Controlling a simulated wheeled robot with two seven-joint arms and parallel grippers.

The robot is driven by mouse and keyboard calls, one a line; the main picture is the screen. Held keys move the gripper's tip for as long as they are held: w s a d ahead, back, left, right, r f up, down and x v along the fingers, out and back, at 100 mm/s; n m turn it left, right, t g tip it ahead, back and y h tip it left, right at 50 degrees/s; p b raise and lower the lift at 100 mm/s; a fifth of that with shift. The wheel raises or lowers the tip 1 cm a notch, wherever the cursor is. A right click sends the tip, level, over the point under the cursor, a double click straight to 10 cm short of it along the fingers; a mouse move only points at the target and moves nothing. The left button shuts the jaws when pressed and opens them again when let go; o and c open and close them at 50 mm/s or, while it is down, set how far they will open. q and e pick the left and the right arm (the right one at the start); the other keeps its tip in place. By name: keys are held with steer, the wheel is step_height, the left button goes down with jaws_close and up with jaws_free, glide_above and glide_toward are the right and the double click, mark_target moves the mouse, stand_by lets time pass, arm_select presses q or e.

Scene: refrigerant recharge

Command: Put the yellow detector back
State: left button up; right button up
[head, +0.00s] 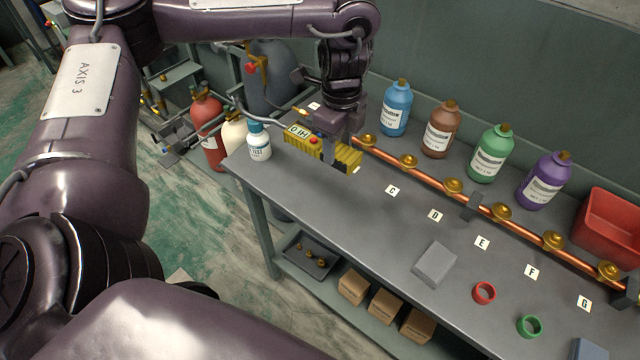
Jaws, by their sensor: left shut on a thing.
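The yellow detector (346,158) has a small pale display and a red button. It is in my left gripper (334,150), which is shut on it near the left end of the grey bench (400,262). The fingers hide part of it. I cannot tell whether it touches the bench or hangs just above it. The copper pipe (430,178) with brass fittings runs along the bench beside the gripper. A grey block (435,264) lies on the bench to the right of the detector. My right gripper is not in view.
Blue (396,110), brown (441,130), green (490,154) and purple (544,182) bottles stand behind the pipe. A white bottle (259,143) stands left of the detector. Red (484,293) and green (529,326) rings lie at front right. A red bin (608,228) stands far right.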

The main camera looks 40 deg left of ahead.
arm_select(q)
steer(key=m, duration=0.1)
steer(key=a+m, duration=0.1)
steer(key=m, duration=0.1)
steer(key=a+m, duration=0.1)
steer(key=shift+w+a+r+m, duration=0.1)
steer(key=shift+w+r+m, duration=0.15)
steer(key=shift+r+m, duration=0.05)
step_height(320, 180, down, 15)
steer(key=shift+r+b, duration=0.1)
steer(key=shift+b, duration=1.15)
step_height(320, 180, down, 5)
steer(key=shift+r+p, duration=0.1)
steer(key=shift+p, duration=0.35)
steer(key=shift+f, duration=0.2)
steer(key=o, duration=0.9)
